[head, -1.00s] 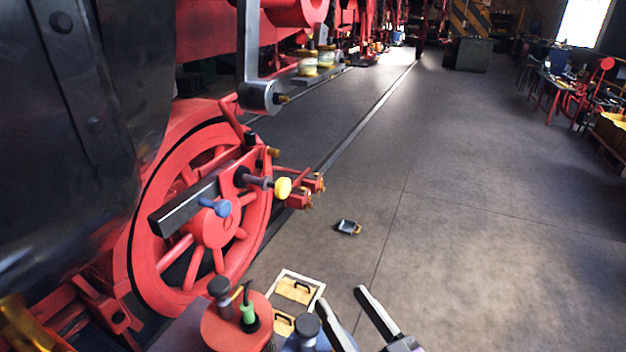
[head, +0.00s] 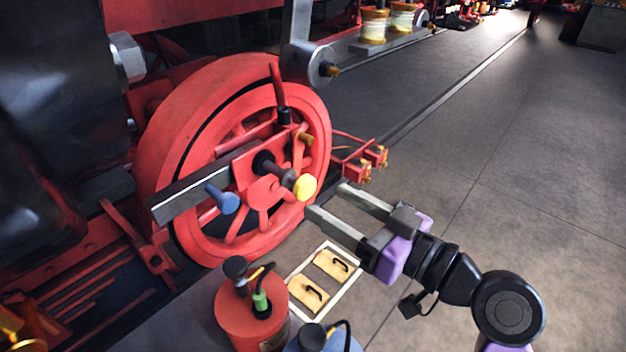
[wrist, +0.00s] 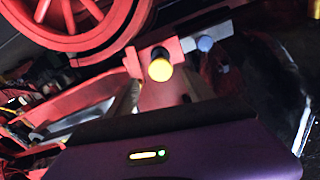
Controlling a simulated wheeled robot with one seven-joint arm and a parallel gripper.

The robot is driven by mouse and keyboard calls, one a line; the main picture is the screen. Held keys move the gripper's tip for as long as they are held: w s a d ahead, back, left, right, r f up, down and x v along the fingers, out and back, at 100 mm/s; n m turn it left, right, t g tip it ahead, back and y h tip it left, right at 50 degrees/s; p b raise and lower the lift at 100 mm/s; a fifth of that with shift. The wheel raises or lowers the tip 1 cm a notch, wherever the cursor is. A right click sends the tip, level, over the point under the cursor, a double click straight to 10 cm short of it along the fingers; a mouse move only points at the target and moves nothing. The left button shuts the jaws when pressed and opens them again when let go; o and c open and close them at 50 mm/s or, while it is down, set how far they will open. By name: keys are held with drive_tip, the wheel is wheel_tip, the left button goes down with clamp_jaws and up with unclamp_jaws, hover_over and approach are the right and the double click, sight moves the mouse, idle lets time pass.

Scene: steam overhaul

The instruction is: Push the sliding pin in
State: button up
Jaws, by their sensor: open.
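A dark pin with a round yellow head (head: 305,187) sticks out of a red block (head: 246,172) in front of the red spoked wheel (head: 210,125). Its dark shaft shows between block and head. The yellow head faces the camera in the wrist view (wrist: 160,70). A blue-headed pin (head: 223,199) sits to its left on the grey bar (head: 190,192). My gripper (head: 327,199) is open and empty, its two fingers pointing at the yellow head from the right. The fingertips look close to it; I cannot tell whether they touch.
Below are a red can (head: 250,315), a blue can (head: 322,340) and a white-edged tray (head: 347,288) with yellow pieces. A silver crank end (head: 308,64) hangs above. Red fittings (head: 360,165) stand behind my gripper. Floor at right is clear.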

sight(309, 191)
drive_tip(key=p+x, duration=0.1)
drive_tip(key=x, duration=0.6)
drive_tip(key=shift+a, duration=0.1)
clamp_jaws()
